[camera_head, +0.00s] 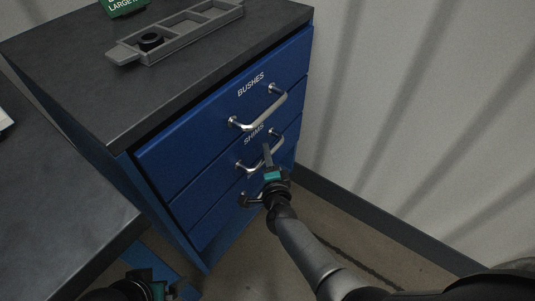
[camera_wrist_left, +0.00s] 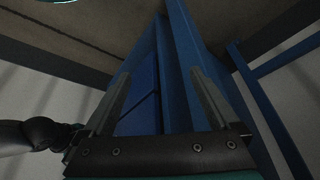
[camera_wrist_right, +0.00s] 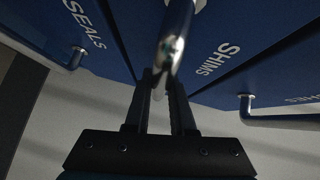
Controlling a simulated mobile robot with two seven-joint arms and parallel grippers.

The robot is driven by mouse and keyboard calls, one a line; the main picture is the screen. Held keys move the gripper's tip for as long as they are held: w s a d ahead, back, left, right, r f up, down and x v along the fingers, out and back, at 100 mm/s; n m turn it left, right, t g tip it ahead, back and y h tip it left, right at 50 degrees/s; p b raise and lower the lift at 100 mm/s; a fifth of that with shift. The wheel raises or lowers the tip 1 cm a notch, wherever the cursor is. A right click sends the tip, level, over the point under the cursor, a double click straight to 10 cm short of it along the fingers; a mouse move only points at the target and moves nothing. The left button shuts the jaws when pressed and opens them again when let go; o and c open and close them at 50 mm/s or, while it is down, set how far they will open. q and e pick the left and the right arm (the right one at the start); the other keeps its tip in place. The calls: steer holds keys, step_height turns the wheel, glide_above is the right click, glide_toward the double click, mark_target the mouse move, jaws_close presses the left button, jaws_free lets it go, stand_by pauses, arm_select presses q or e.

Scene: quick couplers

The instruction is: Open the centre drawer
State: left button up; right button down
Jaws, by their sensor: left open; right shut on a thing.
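The blue cabinet has three stacked drawers. The centre drawer (camera_head: 205,184), labelled SHIMS, has a curved metal handle (camera_head: 246,168). Its front looks about level with the other drawer fronts. My right gripper (camera_head: 268,158) is shut on this handle. The right wrist view shows the bar of the SHIMS handle (camera_wrist_right: 176,42) between the fingertips of the right gripper (camera_wrist_right: 162,80). My left gripper (camera_head: 150,287) is low at the bottom edge of the head view, left of the cabinet's front corner. Its fingers are apart and empty in the left wrist view (camera_wrist_left: 160,90).
The BUSHES drawer (camera_head: 220,110) with its handle is above, and the SEALS drawer (camera_wrist_right: 100,12) is below. A grey tray (camera_head: 185,38) with a black ring (camera_head: 150,41) sits on the cabinet top. A dark worktop (camera_head: 60,200) stands at left. Floor is open right of the cabinet.

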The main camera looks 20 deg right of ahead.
steer(key=shift+s+d, duration=0.3)
steer(key=shift+s, duration=0.15)
arm_select(q)
step_height(320, 180, down, 7)
steer(key=s+g+p, duration=0.1)
steer(key=p, duration=0.2)
steer(key=shift+s+f, duration=0.15)
arm_select(e)
steer(key=s+d, duration=1.6)
steer(key=s, duration=0.5)
steer(key=shift+d, duration=0.2)
steer(key=c, duration=0.8)
jaws_free()
arm_select(q)
steer(key=shift+a, duration=0.1)
arm_select(e)
steer(key=shift+o, duration=0.2)
